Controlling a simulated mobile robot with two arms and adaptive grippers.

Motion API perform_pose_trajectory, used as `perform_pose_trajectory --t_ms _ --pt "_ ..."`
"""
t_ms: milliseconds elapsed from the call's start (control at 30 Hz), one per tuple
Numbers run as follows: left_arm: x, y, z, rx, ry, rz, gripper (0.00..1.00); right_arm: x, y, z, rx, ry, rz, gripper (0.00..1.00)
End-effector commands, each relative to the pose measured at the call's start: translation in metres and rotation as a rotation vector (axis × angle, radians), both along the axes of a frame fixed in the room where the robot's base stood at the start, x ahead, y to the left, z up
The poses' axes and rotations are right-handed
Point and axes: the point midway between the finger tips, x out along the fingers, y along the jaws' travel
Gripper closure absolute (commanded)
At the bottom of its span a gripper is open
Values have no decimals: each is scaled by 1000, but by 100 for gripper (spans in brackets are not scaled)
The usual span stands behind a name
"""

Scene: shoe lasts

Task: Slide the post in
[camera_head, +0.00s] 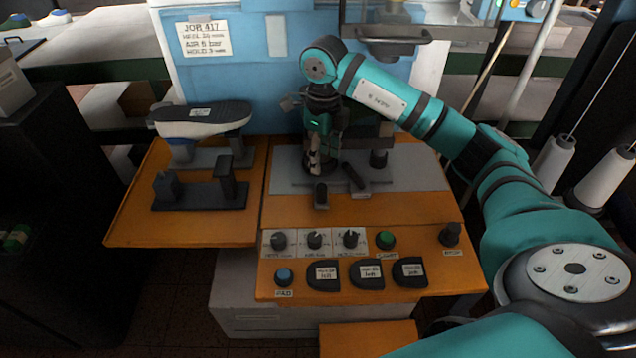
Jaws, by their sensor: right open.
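My right gripper (316,165) points down over the grey machine bed (415,170), in front of the blue panel. It is open. Around its fingertips are dark upright parts and small pale pieces; I cannot tell whether the fingers touch any of them. A dark block (321,195) and a slanted dark lever (354,178) sit at the front of the bed. The gripper and wrist hide part of the bed behind them. My left gripper is not in view.
On the orange left table stand a dark-soled shoe form (203,118) and a dark two-post fixture (200,190). The orange front panel (420,208) carries knobs, a green button (386,240) and black labelled pads. A grey press head (393,38) hangs above right.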

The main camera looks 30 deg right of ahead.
Motion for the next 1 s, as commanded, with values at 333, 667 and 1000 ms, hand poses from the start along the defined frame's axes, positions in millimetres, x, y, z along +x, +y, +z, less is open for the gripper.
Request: perform_pose_trajectory --t_ms 333,667,1000 --pt "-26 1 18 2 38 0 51 -1 1 -67 2 6 1 51" --pt "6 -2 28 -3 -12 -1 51 0 1 -106 3 1 1 51" --pt "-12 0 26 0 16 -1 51 0 1 -109 2 1 1 54"
